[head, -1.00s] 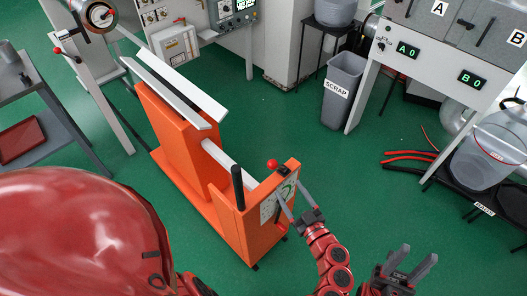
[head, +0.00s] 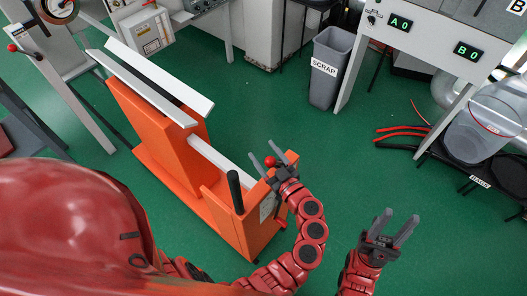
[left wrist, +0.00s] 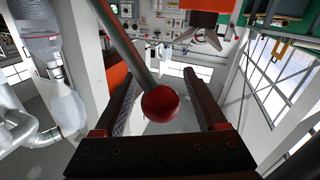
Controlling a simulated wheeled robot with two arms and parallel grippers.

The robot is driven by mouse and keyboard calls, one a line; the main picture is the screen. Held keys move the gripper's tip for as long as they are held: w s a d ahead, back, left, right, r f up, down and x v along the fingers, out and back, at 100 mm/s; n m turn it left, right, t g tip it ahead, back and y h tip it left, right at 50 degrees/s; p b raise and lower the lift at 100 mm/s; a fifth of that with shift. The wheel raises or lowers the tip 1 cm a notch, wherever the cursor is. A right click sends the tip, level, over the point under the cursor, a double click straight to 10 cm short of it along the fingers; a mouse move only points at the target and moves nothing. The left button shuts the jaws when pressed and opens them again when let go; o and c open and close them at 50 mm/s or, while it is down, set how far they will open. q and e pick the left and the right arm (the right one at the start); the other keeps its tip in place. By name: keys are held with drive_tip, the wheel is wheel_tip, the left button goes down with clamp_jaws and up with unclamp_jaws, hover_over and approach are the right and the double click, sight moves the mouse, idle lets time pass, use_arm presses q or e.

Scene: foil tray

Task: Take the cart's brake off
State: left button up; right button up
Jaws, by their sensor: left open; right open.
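The orange cart (head: 160,130) stands on the green floor, with pale rails on top and a black upright handle (head: 235,190) near its front end. The brake lever's red ball knob (head: 269,161) is at the cart's front panel. My left gripper (head: 277,152) is open around the knob. In the left wrist view the red knob (left wrist: 160,103) sits between the two open fingers (left wrist: 162,95), on a grey rod (left wrist: 130,45) rising up and left. My right gripper (head: 399,221) is open and empty over the floor at right.
A grey SCRAP bin (head: 330,70) stands on the floor behind. Green floor (head: 330,140) is free right of the cart.

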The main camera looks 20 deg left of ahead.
use_arm(q)
clamp_jaws()
idle(1.4)
